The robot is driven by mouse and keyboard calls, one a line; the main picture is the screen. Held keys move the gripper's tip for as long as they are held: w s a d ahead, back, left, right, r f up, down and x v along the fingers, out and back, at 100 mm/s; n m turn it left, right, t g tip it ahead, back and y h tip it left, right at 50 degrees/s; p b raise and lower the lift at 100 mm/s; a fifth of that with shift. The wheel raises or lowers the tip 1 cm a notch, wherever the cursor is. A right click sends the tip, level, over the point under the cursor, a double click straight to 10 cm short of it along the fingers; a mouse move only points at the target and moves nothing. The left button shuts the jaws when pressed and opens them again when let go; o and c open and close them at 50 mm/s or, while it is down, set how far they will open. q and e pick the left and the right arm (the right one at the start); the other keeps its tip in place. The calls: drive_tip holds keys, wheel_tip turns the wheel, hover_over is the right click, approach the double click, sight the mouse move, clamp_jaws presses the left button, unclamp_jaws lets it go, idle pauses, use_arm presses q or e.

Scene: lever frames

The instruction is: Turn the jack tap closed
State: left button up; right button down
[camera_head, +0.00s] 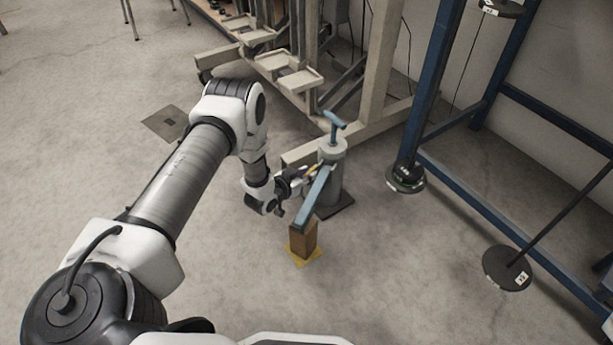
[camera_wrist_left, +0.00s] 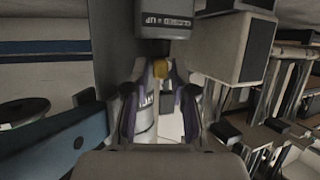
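The jack is a grey cylinder (camera_head: 332,172) with a blue T-handle (camera_head: 335,125) on top, standing on a dark base plate. Its blue lever (camera_head: 314,197) slopes down to the front, and the lever also shows at the left wrist view's left side (camera_wrist_left: 60,145). My left gripper (camera_head: 303,178) is beside the jack, left of the lever. Its fingers (camera_wrist_left: 161,80) stand apart on either side of the tap; contact is not clear. My right gripper is out of view.
A wooden block (camera_head: 303,238) stands on a yellow floor patch under the lever's front end. A beige frame (camera_head: 378,70) is behind the jack. A blue rack (camera_head: 428,100) with black weight discs (camera_head: 507,268) is to the right. The floor in front is clear.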

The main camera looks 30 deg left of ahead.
use_arm(q)
clamp_jaws()
drive_tip(key=shift+a+r+m+h+p, duration=0.15)
drive_tip(key=shift+a+m+h+p, duration=0.2)
drive_tip(key=shift+m+h, duration=0.35)
drive_tip(key=shift+w+a+m+g+h, duration=0.15)
drive_tip(key=shift+m+g+h, duration=0.35)
drive_tip(key=shift+m+h, duration=1.05)
drive_tip(key=shift+n, duration=0.25)
unclamp_jaws()
drive_tip(key=v, duration=1.2)
